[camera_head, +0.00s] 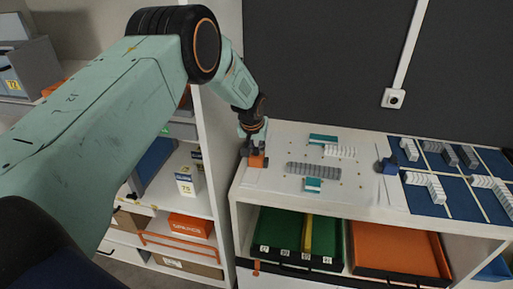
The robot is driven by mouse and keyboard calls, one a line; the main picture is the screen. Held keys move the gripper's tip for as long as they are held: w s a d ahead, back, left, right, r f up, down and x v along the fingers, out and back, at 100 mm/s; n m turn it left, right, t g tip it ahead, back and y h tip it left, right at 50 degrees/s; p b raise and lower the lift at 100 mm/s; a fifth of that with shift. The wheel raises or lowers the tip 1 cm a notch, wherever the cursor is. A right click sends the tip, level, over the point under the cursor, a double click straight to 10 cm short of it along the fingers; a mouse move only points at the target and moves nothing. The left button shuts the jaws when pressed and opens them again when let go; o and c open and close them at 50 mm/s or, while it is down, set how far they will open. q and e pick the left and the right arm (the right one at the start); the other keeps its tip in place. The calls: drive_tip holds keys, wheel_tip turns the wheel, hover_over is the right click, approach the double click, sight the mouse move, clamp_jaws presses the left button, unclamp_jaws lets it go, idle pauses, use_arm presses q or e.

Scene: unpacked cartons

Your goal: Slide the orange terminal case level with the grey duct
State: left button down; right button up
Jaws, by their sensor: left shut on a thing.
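The orange terminal case (258,161) stands at the left end of the white board on top of the shelf unit, close to the board's left edge. My left gripper (256,146) comes down on it from above and is shut on it; the fingers hide its upper part. The grey duct (313,170), a long ribbed piece, lies on the board to the right of the case, with a clear gap between them. My right gripper is not in view.
Teal pieces with pale blocks (323,139) lie behind the duct, and another teal piece (313,184) lies in front of it. A blue grid mat (425,196) with white and grey blocks covers the right side. A dark wall stands behind.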

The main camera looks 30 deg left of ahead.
use_arm(q)
drive_tip(key=shift+s+d+r, duration=0.15)
drive_tip(key=shift+s+r, duration=0.3)
drive_tip(key=shift+r, duration=0.05)
drive_tip(key=shift+w+f, duration=0.35)
drive_tip(key=shift+w, duration=0.15)
drive_tip(key=c, duration=1.7)
unclamp_jaws()
drive_tip(key=o, duration=0.4)
drive_tip(key=shift+s+r, duration=0.2)
drive_tip(key=shift+s, duration=0.35)
drive_tip(key=shift+w+f, duration=0.3)
drive_tip(key=shift+f, duration=0.05)
drive_tip(key=shift+v, duration=6)
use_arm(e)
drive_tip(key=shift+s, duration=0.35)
